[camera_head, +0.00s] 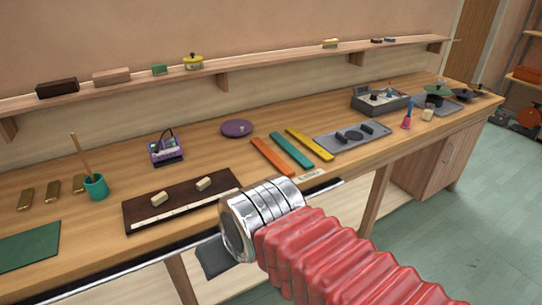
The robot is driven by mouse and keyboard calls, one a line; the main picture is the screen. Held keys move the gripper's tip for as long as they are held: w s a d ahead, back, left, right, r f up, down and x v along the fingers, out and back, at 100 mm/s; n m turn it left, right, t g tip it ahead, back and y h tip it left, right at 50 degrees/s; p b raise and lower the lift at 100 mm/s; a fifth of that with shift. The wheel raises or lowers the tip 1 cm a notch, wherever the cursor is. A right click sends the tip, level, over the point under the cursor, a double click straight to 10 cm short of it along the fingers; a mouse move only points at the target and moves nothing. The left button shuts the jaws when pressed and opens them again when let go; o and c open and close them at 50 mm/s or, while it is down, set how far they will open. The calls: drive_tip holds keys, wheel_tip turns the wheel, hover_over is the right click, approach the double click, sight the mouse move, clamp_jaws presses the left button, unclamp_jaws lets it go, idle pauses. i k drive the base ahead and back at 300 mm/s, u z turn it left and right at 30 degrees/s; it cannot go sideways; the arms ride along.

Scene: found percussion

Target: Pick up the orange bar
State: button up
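The orange bar (271,157) lies flat on the wooden workbench (215,160), near the middle of the picture. A teal bar (291,149) and a yellow bar (310,144) lie to its right, roughly parallel to it, with narrow gaps. My arm, with a red ribbed sleeve and silver rings, reaches in from the lower right. Its end is in front of the bench's front edge, below and left of the orange bar in the picture.
A dark board (175,212) with two pale blocks lies left of the orange bar. A purple disc (237,128) lies behind it. A grey tray (349,139) is right of the yellow bar. A teal cup (96,187) holds a stick. A shelf (270,66) runs along the wall.

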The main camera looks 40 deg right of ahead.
sight(273, 158)
drive_tip(key=z, duration=0.05)
drive_tip(key=i, duration=0.95)
drive_tip(key=u, duration=0.1)
